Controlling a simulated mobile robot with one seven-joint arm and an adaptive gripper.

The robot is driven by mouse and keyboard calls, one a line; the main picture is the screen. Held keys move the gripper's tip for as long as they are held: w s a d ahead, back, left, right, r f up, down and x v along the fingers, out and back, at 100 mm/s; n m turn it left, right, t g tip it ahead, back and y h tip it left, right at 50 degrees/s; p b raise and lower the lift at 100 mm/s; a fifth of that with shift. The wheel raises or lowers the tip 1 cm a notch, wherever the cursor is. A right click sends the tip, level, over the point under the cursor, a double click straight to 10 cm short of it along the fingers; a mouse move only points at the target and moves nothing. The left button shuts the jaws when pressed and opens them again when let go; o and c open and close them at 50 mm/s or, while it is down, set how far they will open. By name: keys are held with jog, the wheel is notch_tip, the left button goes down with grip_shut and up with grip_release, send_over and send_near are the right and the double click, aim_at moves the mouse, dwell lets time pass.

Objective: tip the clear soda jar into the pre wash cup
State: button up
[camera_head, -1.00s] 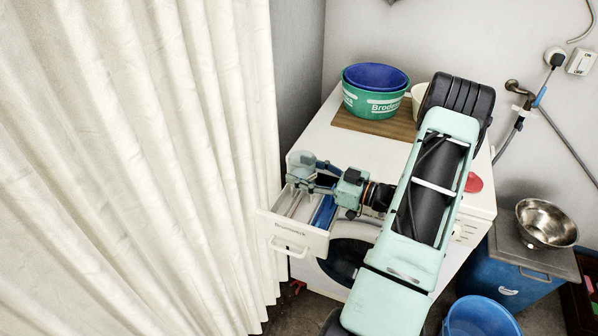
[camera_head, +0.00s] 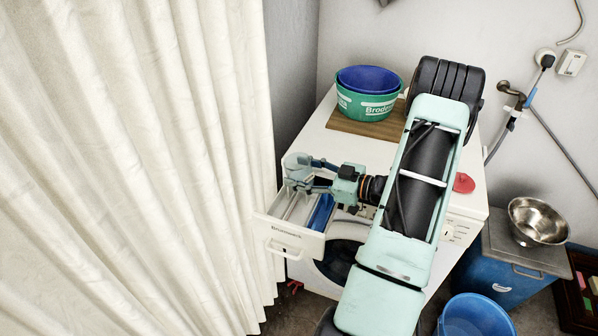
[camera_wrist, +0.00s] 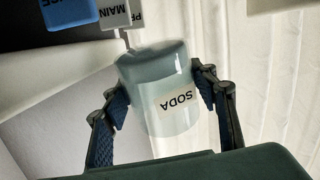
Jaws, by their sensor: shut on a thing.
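The clear soda jar (camera_wrist: 150,75), pale blue-grey with a white SODA label that reads upside down, is between my gripper's fingers (camera_wrist: 160,88) in the wrist view. My gripper is shut on its sides. In the head view my gripper (camera_head: 302,174) holds the small, partly hidden jar (camera_head: 297,162) tilted over the left-back part of the washer's open drawer (camera_head: 288,238). The drawer has pale compartments at left and a blue one (camera_head: 321,212) at right. I cannot tell which is the pre wash cup; labels reading MAIN and partly PRE (camera_wrist: 118,14) show in the wrist view.
A cream curtain (camera_head: 130,170) hangs close to the drawer's left. On the washer (camera_head: 320,145) stand nested blue and green tubs (camera_head: 365,105) on a board, and a red thing (camera_head: 464,183). A steel bowl (camera_head: 538,222) and a blue bucket (camera_head: 475,318) are at right.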

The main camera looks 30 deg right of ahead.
jog(key=shift+r, duration=0.1)
jog(key=shift+d+r+n+g+h+p, duration=0.1)
jog(key=shift+r+n+g+h+p, duration=0.25)
jog(key=shift+p, duration=0.3)
jog(key=shift+f+n+g+h, duration=0.15)
jog(key=shift+n+g+h, duration=0.1)
jog(key=shift+d, duration=0.1)
jog(key=shift+r+p, duration=0.2)
jog(key=shift+p, duration=0.45)
jog(key=shift+n+g+h+p, duration=0.3)
jog(key=shift+n+g+h, duration=0.1)
jog(key=shift+h, duration=0.2)
jog(key=shift+d+f, duration=0.1)
